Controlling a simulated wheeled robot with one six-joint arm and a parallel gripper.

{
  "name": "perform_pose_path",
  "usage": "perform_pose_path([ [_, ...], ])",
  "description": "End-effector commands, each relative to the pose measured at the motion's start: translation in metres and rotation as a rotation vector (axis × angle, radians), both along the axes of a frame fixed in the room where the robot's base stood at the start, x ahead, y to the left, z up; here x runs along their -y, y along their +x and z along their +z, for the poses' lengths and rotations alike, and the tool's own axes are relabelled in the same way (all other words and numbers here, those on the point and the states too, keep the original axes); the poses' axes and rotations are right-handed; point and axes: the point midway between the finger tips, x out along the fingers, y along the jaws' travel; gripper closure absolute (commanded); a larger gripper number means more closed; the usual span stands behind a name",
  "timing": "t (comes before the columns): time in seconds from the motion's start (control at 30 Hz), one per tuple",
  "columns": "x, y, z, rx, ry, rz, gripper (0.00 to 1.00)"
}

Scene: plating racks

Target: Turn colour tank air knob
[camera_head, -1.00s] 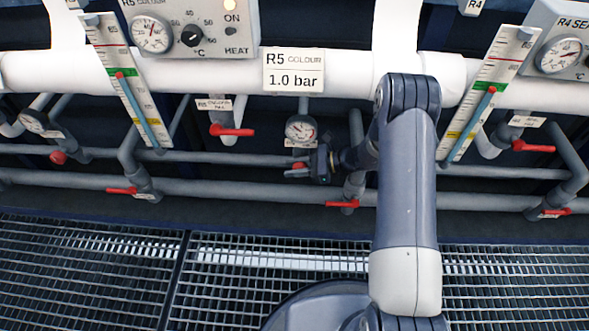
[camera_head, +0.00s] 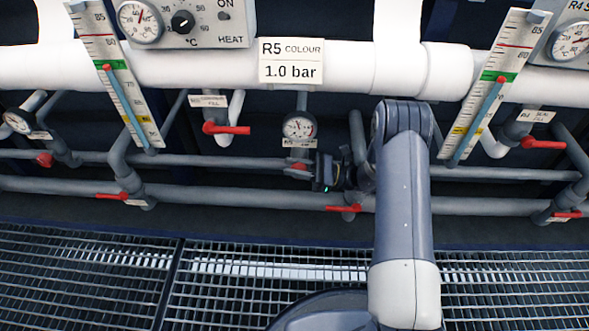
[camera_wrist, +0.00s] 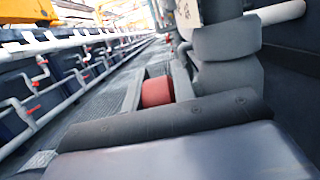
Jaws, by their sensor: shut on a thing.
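The red air knob (camera_head: 299,167) sits on the grey pipe just below a small round gauge (camera_head: 299,128), under the sign "R5 COLOUR 1.0 bar" (camera_head: 291,62). My gripper (camera_head: 304,171) reaches it from the right and is shut on it, hiding part of it. In the wrist view the red knob (camera_wrist: 157,91) shows just beyond a dark finger, which covers its lower part. The gauge's reading is too small to tell.
Red lever handles stand close by, one at upper left (camera_head: 226,129) and one below (camera_head: 344,208). Slanted level gauges (camera_head: 117,75) flank the spot on both sides. Grey pipes run across behind. Metal grating (camera_head: 90,275) covers the floor in front.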

Motion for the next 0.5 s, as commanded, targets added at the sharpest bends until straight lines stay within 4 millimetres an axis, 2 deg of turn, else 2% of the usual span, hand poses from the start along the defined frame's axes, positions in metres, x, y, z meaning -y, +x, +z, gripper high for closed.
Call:
perform_pose_path([
  [0.37,0.0005,0.0000,0.0000,-0.001,0.005,-0.001,0.97],
  [0.4,0.0005,0.0001,0.0000,-0.001,0.004,-0.001,0.72],
  [0.5,0.0004,0.0000,-0.0001,-0.001,0.004,-0.001,0.65],
])
